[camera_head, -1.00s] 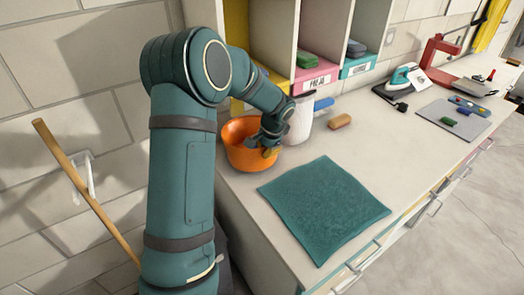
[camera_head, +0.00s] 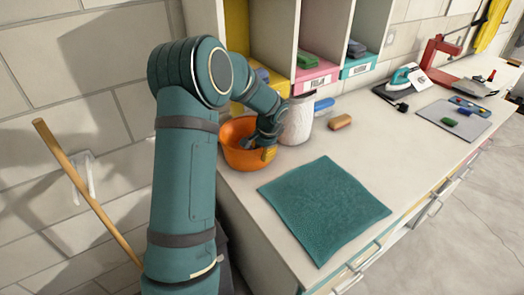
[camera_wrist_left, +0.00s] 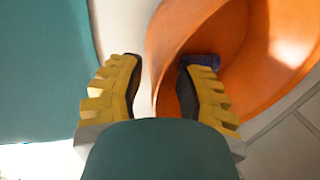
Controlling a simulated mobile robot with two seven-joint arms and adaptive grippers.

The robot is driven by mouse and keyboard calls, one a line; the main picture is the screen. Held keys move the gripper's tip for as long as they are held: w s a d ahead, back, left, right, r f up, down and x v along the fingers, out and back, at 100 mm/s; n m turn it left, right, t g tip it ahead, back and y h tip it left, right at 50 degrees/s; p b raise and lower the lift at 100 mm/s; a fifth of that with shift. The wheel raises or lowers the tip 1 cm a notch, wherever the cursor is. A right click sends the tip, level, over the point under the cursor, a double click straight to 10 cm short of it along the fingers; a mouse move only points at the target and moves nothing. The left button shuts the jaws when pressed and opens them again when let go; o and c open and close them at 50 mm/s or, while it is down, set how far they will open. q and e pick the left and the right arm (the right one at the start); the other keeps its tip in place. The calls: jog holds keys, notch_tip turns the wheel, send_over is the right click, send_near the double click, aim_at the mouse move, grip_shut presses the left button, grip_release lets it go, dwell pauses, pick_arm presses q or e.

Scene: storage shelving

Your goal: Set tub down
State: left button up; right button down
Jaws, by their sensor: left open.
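The orange tub (camera_head: 236,157) stands on the left end of the pale counter, and its near right rim is partly hidden by my gripper. My left gripper (camera_head: 267,152) is at that rim, with its jaws apart. In the left wrist view the tub (camera_wrist_left: 255,75) fills the right side, and the gripper's two yellow fingers (camera_wrist_left: 157,95) stand on either side of its rim. The right finger is on the inner side, the left finger on the outer side. A small blue-purple thing (camera_wrist_left: 199,61) shows inside the tub. My right gripper is out of view.
A white jar (camera_head: 298,121) stands close to the right of my gripper. A teal cloth (camera_head: 323,208) lies in front, a brown block (camera_head: 340,122) behind it. Shelf compartments with a pink bin (camera_head: 316,77) rise behind. The counter's left edge is close to the tub.

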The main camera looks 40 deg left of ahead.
pick_arm(q)
jog(key=p+v, duration=0.1)
jog(key=v, duration=1)
jog(key=shift+d+r, duration=0.15)
jog(key=shift+r, duration=0.15)
jog(key=shift+d+f, duration=0.1)
